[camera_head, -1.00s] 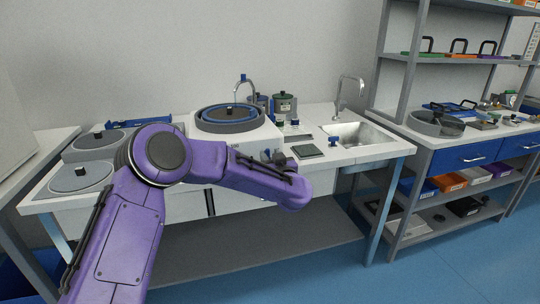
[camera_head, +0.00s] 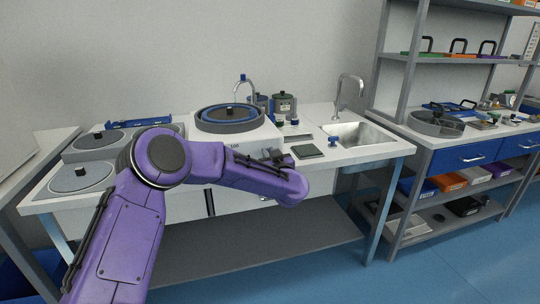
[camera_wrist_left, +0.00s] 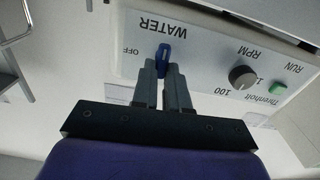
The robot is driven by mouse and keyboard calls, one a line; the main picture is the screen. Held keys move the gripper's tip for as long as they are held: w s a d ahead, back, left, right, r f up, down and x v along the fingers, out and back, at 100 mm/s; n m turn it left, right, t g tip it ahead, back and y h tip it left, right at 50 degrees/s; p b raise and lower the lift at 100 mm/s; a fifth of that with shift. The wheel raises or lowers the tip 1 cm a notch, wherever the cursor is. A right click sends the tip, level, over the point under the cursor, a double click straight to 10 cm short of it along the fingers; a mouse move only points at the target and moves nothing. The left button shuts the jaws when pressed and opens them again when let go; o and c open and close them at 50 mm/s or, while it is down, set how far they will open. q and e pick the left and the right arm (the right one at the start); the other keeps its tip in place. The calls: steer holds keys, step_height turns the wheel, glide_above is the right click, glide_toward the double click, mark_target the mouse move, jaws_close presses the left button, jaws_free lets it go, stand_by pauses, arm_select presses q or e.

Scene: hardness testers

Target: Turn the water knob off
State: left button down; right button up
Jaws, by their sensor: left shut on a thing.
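The blue water knob (camera_wrist_left: 163,54) is on a white control panel (camera_wrist_left: 205,58), under the upside-down word WATER and beside the word OFF in the left wrist view. My left gripper (camera_wrist_left: 161,70) is shut on this knob, with a grey finger on each side of it. The knob's lower part is hidden between the fingertips. In the head view my purple left arm reaches across the front of the white machine (camera_head: 240,140), and covers most of its panel. My right gripper is not in view.
A grey RPM dial (camera_wrist_left: 242,77) and a green button (camera_wrist_left: 278,88) sit on the same panel. On the bench are grinding discs (camera_head: 80,178), a sink (camera_head: 355,135) and a dark green square plate (camera_head: 307,151). Shelving (camera_head: 402,100) stands at the right.

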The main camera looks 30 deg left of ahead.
arm_select(q)
steer(key=shift+s+a+f+n+b, duration=0.2)
steer(key=shift+n+b, duration=0.7)
steer(key=shift+n, duration=1.95)
steer(key=shift+s+a+f+n+b, duration=0.1)
steer(key=shift+f+n+b, duration=0.55)
steer(key=shift+n, duration=2.25)
steer(key=shift+s+a+r+n+b, duration=0.15)
steer(key=shift+n+b, duration=1)
steer(key=shift+n, duration=1.7)
steer(key=shift+d, duration=0.1)
steer(key=c, duration=1.1)
jaws_free()
steer(key=shift+c, duration=0.2)
steer(key=v, duration=1)
steer(key=shift+s+d, duration=0.15)
steer(key=shift+s, duration=0.1)
